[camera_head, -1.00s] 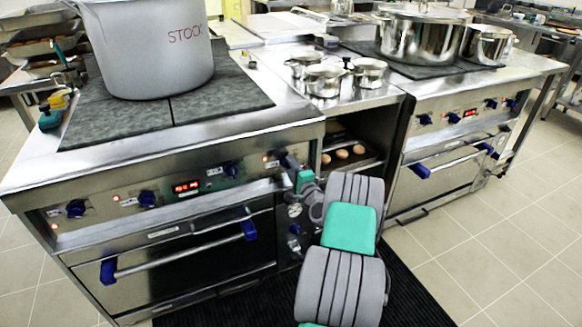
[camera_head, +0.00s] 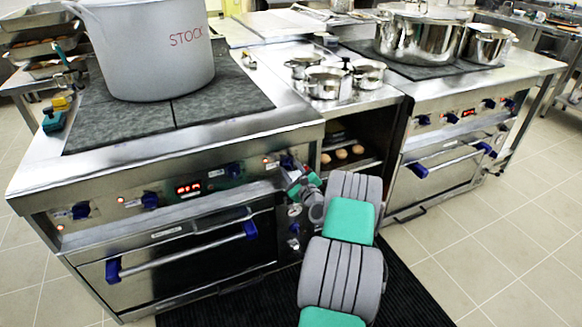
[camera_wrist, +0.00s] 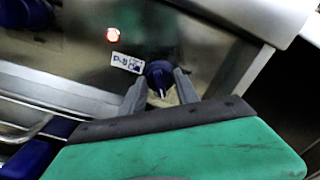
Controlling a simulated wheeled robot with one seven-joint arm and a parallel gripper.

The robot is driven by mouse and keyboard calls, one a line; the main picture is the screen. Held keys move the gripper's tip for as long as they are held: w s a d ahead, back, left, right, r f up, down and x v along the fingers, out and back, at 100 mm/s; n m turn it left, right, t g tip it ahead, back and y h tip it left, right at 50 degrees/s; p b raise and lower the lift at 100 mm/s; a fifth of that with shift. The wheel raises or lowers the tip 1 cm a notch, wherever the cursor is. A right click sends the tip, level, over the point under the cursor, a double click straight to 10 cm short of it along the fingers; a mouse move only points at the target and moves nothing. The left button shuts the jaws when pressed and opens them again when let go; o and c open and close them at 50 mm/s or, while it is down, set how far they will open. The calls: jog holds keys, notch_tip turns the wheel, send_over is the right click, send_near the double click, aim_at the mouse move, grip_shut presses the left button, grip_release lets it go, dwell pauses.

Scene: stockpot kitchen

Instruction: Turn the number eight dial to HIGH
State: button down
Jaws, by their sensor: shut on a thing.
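The dial at the right end of the left stove's front panel is a dark blue knob; in the wrist view the dial (camera_wrist: 160,74) sits between my fingertips, with a pale line pointing toward the gripper. A small white tag (camera_wrist: 127,63) beside it seems to read 8, tilted and blurred. A red light (camera_wrist: 113,35) glows above the tag. My gripper (camera_wrist: 161,90) is shut on the dial, a finger on either side. In the head view my gripper (camera_head: 290,165) reaches the panel's right end and hides most of the dial. The setting marks cannot be read.
More blue dials, such as one (camera_head: 150,200) on the left, line the panel (camera_head: 105,212) beside a red display. The oven door with its handle (camera_head: 185,253) lies below. A grey stock pot (camera_head: 150,55) stands on the stove. An open shelf (camera_head: 350,150) is right of my gripper.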

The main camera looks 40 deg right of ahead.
jog(key=m+p, duration=0.2)
jog(key=m, duration=0.5)
jog(key=m+p, duration=0.1)
jog(key=m, duration=0.3)
jog(key=shift+m+p, duration=0.45)
jog(key=shift+m, duration=1.15)
jog(key=c, duration=0.9)
grip_release()
jog(key=v, duration=0.7)
jog(key=shift+s+a, duration=0.2)
jog(key=shift+s, duration=0.2)
